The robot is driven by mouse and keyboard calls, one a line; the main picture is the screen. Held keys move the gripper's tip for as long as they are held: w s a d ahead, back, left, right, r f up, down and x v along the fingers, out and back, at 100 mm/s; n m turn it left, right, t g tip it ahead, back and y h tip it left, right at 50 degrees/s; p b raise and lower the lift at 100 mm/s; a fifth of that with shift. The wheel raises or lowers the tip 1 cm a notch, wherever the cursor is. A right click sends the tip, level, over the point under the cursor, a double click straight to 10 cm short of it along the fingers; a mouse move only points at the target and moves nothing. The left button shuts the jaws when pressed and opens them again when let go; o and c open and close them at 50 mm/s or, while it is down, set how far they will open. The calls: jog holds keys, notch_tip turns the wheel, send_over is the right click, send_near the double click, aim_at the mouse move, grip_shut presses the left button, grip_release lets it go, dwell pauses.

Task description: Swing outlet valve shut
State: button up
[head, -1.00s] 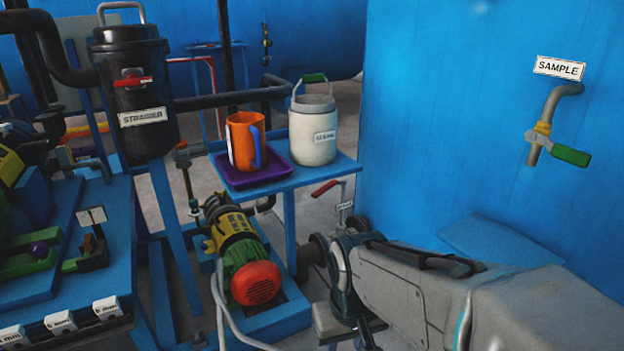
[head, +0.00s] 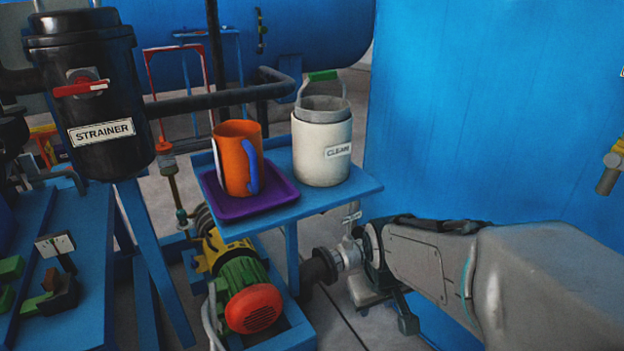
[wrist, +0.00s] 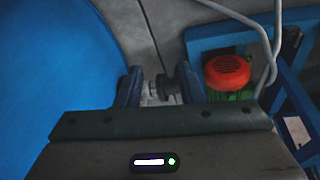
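The outlet valve (head: 347,252) is a pale metal fitting on a dark flanged pipe below the small table, with a small white tag (head: 352,218) above it. Its red handle, seen earlier, does not show now; my arm partly covers that area. My gripper (wrist: 160,87) points down in the wrist view, its two fingers apart. Metal pipe parts (wrist: 162,88) show in the gap between them, but I cannot tell if they touch. In the head view my gripper is right beside the valve, mostly hidden by my own wrist.
A blue table holds a purple tray (head: 284,193) with an orange mug (head: 235,160), and a white CLEAN pail (head: 320,155). A pump with a red end (head: 254,309) stands below left. The black strainer (head: 95,100) is at left.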

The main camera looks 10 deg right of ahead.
jog(key=w+d+f+n+t+y+b, duration=0.1)
jog(key=w+f+n+t, duration=0.2)
jog(key=w, duration=0.5)
jog(key=w+d+f+n+t+y+b, duration=0.1)
jog(key=w+n+t, duration=0.2)
jog(key=w+n, duration=0.45)
jog(key=w+d+f+n+t+b, duration=0.1)
jog(key=w+f+n+t, duration=0.15)
jog(key=w, duration=0.65)
jog(key=w+a+n+t+y+b, duration=0.2)
jog(key=w+n+y, duration=0.1)
jog(key=w, duration=0.6)
jog(key=w+a+n+t+y+b, duration=0.2)
jog(key=w+a+n+t+y, duration=0.1)
jog(key=w, duration=0.5)
jog(key=shift+w+a+r+n+b, duration=0.2)
jog(key=shift+w+n+b, duration=0.2)
jog(key=shift+n, duration=0.4)
jog(key=shift+s, duration=0.1)
grip_shut()
